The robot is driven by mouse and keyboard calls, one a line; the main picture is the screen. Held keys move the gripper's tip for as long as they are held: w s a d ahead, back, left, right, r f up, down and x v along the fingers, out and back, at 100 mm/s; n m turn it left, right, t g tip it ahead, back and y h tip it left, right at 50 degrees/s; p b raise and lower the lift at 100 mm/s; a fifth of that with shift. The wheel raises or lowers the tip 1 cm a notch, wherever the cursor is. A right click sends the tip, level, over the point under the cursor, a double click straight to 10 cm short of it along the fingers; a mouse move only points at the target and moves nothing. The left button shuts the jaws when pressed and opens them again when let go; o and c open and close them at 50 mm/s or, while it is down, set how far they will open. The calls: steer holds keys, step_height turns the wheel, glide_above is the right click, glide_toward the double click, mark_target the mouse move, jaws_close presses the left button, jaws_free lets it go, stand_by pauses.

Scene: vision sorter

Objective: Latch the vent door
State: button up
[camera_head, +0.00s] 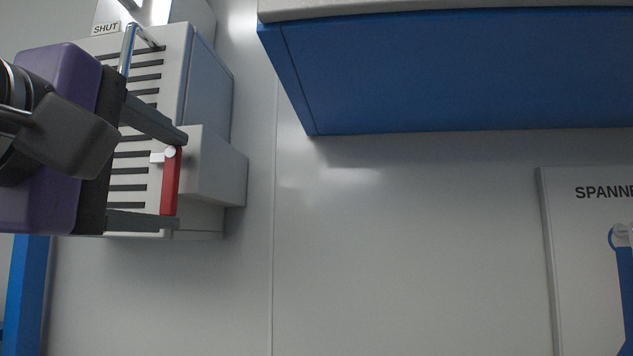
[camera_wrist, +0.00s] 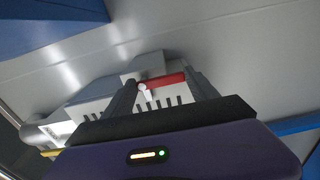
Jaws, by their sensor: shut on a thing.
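The vent door (camera_head: 135,85) is a pale grey panel with dark slots on the wall-mounted box at the left; its slots also show in the wrist view (camera_wrist: 172,101). A red latch lever (camera_head: 170,185) hangs about vertical from a white pivot (camera_head: 171,152) on the door front. The lever also shows in the wrist view (camera_wrist: 165,79). My gripper (camera_head: 179,180) is shut on the red lever, with one finger near its top and one at its lower end. A grey block (camera_head: 213,165) sits right of the lever. My purple gripper body hides the door's left part.
A "SHUT" label (camera_head: 105,29) is above the door, beside a shiny metal bar (camera_head: 127,50). A blue cabinet (camera_head: 450,75) overhangs at upper right. A spanner board (camera_head: 590,260) is at far right. The wall between is bare.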

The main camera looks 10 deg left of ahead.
steer(key=o, duration=1.4)
steer(key=shift+c, duration=0.2)
steer(key=s, duration=0.7)
steer(key=shift+s+d+b, duration=0.2)
steer(key=shift+s+b, duration=0.15)
steer(key=shift+s, duration=0.05)
